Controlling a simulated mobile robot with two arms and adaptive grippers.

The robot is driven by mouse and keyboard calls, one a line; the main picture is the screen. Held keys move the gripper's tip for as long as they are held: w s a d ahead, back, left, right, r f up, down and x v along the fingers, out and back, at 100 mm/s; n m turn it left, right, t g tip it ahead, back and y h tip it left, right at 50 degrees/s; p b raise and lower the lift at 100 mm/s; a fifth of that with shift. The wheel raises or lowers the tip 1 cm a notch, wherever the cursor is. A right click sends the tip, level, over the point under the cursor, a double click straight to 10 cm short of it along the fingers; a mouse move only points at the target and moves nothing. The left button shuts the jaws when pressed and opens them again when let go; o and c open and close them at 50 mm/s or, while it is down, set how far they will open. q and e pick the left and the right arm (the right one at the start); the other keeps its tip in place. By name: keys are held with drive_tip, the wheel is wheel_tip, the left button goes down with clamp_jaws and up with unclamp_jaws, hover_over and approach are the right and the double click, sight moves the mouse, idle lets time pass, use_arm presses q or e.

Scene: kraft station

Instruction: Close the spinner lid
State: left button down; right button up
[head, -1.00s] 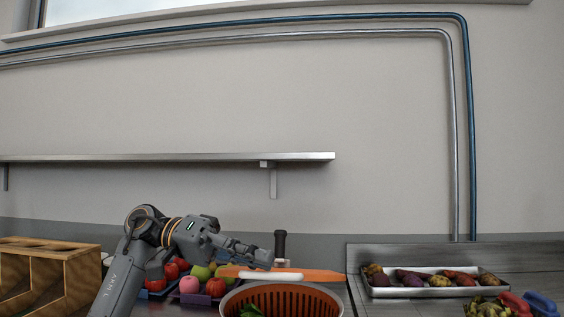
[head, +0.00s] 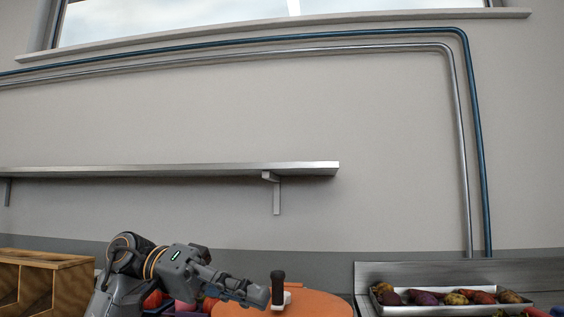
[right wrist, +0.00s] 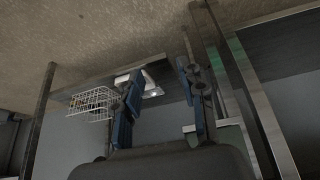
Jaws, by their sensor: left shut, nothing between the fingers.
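The orange spinner lid (head: 318,306) shows at the bottom of the head view, its round top face seen at a slant. A black upright knob (head: 278,288) on a white base (head: 284,299) stands on it. The spinner bowl is out of frame, so I cannot tell how the lid sits on it. My left gripper (head: 262,297) is shut and empty, just left of the knob and over the lid; I cannot tell if it touches. My right gripper (right wrist: 162,92) shows in the right wrist view with its fingers apart and nothing between them.
A wooden divided box (head: 40,285) stands at the left. Red fruit, partly hidden, lies behind my left arm. A metal tray (head: 400,309) of root vegetables is at the right. A wall shelf (head: 170,169) is above. The right wrist view shows a wire basket (right wrist: 92,102).

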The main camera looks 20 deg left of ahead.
use_arm(q)
drive_tip(key=f+b, duration=0.3)
drive_tip(key=f, duration=0.1)
drive_tip(key=shift+s+d, duration=0.1)
drive_tip(key=shift+s, duration=0.2)
wheel_tip(320, 180, down, 2)
drive_tip(key=shift+s+f+b, duration=0.15)
drive_tip(key=shift+f+b, duration=0.05)
drive_tip(key=shift+b, duration=1)
drive_tip(key=shift+d+f, duration=0.1)
drive_tip(key=shift+f, duration=0.1)
use_arm(e)
drive_tip(key=w+a+r+t+y, duration=0.2)
drive_tip(key=w+r+t, duration=0.4)
drive_tip(key=r, duration=0.2)
drive_tip(key=w+a+r+t+y, duration=0.1)
drive_tip(key=w+a+r+t, duration=0.2)
drive_tip(key=w+r+t, duration=0.3)
wheel_tip(320, 180, up, 2)
drive_tip(key=shift+a+r+n+y, duration=0.1)
drive_tip(key=shift+a+n+y, duration=0.2)
drive_tip(key=shift+y, duration=0.1)
drive_tip(key=shift+w, duration=0.1)
use_arm(q)
drive_tip(key=shift+a, duration=0.3)
drive_tip(key=a+r, duration=0.2)
drive_tip(key=a, duration=0.9)
drive_tip(key=shift+s+a, duration=0.25)
drive_tip(key=shift+s, duration=0.15)
